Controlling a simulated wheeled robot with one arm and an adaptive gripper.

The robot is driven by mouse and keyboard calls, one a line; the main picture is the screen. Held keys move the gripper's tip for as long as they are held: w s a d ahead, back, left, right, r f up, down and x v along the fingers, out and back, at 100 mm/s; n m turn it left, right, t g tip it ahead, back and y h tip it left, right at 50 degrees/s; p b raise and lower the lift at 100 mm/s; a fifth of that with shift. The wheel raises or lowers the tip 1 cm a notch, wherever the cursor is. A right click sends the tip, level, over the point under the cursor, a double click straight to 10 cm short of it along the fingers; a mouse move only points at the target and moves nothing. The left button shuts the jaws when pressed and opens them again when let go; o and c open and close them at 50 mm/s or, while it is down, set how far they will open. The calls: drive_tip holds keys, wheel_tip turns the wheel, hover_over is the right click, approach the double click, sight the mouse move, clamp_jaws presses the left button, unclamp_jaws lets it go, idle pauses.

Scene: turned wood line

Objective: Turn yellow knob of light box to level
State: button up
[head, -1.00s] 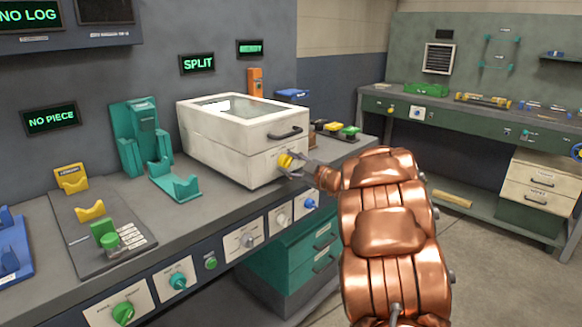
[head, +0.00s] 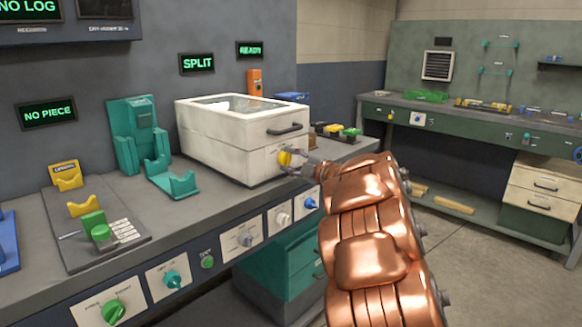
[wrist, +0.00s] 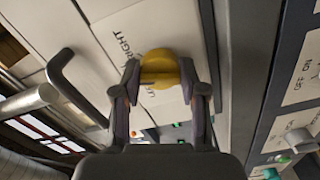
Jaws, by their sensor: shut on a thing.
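The light box (head: 222,150) is a white case with a glass window in its lid and a dark handle on its front, standing on the grey workbench. Its yellow knob (head: 285,158) is on the lower front face. In the wrist view the knob (wrist: 160,70) is round with a raised grip bar, beside printed lettering that is partly covered. My gripper (wrist: 161,84) has its two fingers closed on either side of the knob. In the head view my gripper (head: 293,164) reaches the knob from the right, and my copper arm hides part of the bench front.
The dark handle (head: 285,129) sits just above the knob. Yellow and green blocks (head: 337,130) lie right of the box. Teal cradles (head: 172,182) stand left of it. A panel with knobs (head: 245,237) runs along the bench front below. Open floor lies to the right.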

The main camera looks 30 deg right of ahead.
drive_tip(key=shift+n+b, duration=1.15)
drive_tip(key=shift+n, duration=0.25)
drive_tip(key=shift+r+n+b, duration=0.1)
drive_tip(key=shift+n+b, duration=0.25)
drive_tip(key=shift+n, duration=0.05)
drive_tip(key=o, duration=1.1)
drive_tip(key=shift+o, duration=0.2)
drive_tip(key=v, duration=1.2)
